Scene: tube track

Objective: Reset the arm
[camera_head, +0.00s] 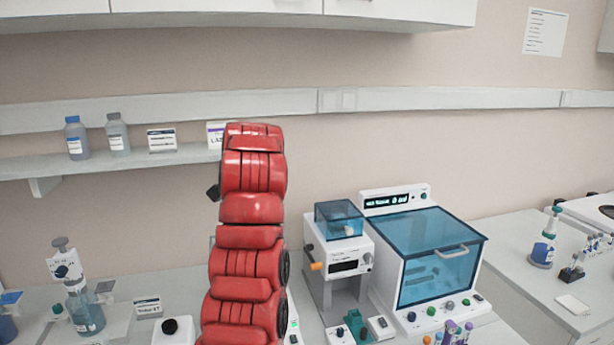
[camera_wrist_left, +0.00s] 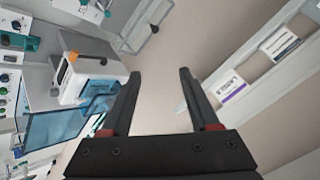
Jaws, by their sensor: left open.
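My left gripper (camera_wrist_left: 160,100) shows in the left wrist view with its two black fingers spread apart and nothing between them. The wall and the shelf edge lie beyond the fingers. In the head view my red arm stands upright in the middle of the picture, raised in front of the bench and shelf. Its gripper cannot be made out there. My right gripper is in neither view.
A white machine with a blue lid (camera_head: 440,255) and a smaller white device (camera_head: 345,262) stand right of the arm. A wall shelf (camera_head: 110,164) with bottles is at left. Bottles, including one with blue liquid (camera_head: 86,312), stand on the bench. Cabinets hang above.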

